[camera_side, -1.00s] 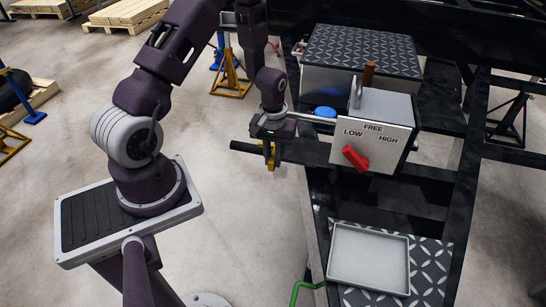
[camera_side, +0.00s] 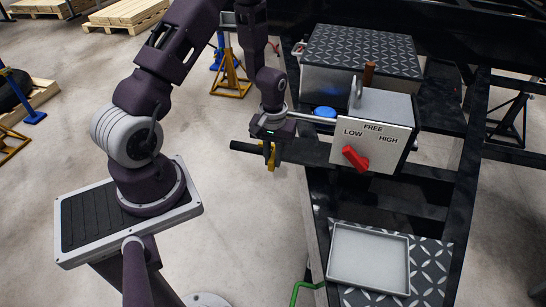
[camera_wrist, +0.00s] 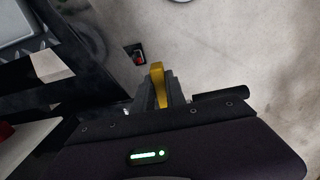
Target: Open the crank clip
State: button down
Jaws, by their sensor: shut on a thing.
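The crank clip looks to be the yellow piece (camera_side: 273,158) at the black crank handle (camera_side: 245,148), left of the grey gearbox (camera_side: 384,123). My gripper (camera_side: 271,150) points down over the handle and is shut on the yellow clip. In the wrist view the yellow clip (camera_wrist: 158,84) stands between my dark fingers (camera_wrist: 160,95). The handle's dark end (camera_wrist: 220,97) shows to their right. My fingers hide part of the clip, so I cannot tell whether its latch is open.
The gearbox face carries a red selector (camera_side: 355,158) under LOW, FREE and HIGH. A grey tray (camera_side: 369,257) lies on tread plate in front. A blue cap (camera_side: 325,113) and a tread-plate box (camera_side: 362,52) are behind.

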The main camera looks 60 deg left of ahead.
jog(key=w+d, duration=0.3)
jog(key=c, duration=1.4)
grip_release()
jog(key=shift+o, duration=0.2)
notch_tip(320, 180, up, 7)
jog(key=shift+r, duration=0.1)
